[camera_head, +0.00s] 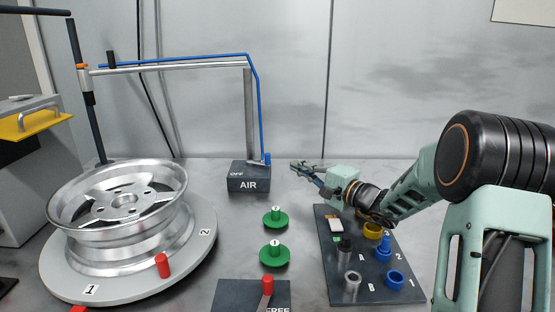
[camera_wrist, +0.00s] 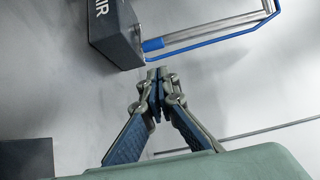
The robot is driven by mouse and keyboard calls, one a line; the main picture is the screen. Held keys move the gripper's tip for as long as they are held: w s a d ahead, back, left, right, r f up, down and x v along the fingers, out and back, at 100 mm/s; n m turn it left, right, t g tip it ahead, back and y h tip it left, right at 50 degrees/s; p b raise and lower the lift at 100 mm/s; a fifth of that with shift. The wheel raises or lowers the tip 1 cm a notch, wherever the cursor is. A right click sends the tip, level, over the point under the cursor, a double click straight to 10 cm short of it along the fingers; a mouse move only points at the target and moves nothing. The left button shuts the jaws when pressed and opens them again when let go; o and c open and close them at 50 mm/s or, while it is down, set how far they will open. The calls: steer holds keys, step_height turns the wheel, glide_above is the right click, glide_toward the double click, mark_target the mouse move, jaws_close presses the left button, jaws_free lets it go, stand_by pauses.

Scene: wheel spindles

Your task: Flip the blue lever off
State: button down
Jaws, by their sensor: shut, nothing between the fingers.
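The dark AIR box (camera_head: 248,184) stands on the table near the back wall, with an OFF label at the left of its top. A short blue lever (camera_head: 267,158) sticks up at the box's right end, away from that label. My gripper (camera_head: 294,165) is shut and empty, to the right of the lever with a small gap. In the wrist view my fingertips (camera_wrist: 155,74) meet just below the blue lever (camera_wrist: 152,45) and the AIR box (camera_wrist: 116,38). I cannot tell how their heights compare.
A blue hose (camera_head: 257,100) and grey frame rise behind the box. A metal wheel (camera_head: 120,200) sits on a turntable at left. Green knobs (camera_head: 275,255) and a dark tray (camera_head: 340,285) of coloured parts stand in front. A red lever (camera_head: 267,286) is at the front edge.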

steer(key=x, duration=0.9)
steer(key=shift+w, duration=0.1)
